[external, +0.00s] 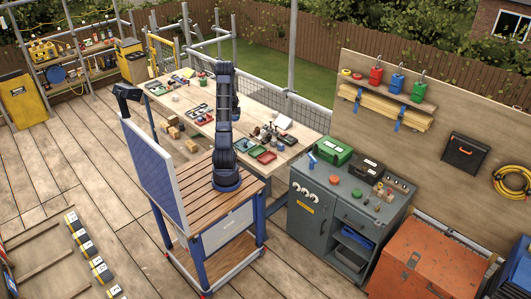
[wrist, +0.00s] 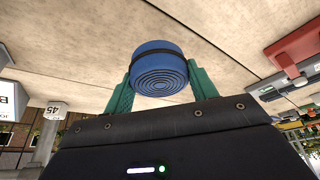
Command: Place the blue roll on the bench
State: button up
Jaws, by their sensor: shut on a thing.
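The blue roll (wrist: 158,52) shows in the wrist view, with a dark band around it and a ringed end facing the camera. My gripper (wrist: 160,80) has its green fingers closed on both sides of the roll. In the external view my arm stands on the slatted cart and reaches over the long wooden bench (external: 304,141); its end is mostly hidden behind the upright arm links, and the roll cannot be made out there. A pale surface fills the background behind the roll in the wrist view; I cannot tell the gap to it.
Trays, including a red tray (external: 266,157) and a green tray (external: 257,150), and small tools crowd the bench. A grey cabinet (external: 322,217) with a green case (external: 334,151) stands to the right. An orange chest (external: 420,262) is at lower right. Wooden floor at left is mostly clear.

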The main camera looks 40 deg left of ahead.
aim_at(235, 125)
jog(key=shift+f, duration=2.6)
jog(key=shift+f, duration=0.1)
jog(key=o, duration=1)
jog(key=shift+o, duration=0.2)
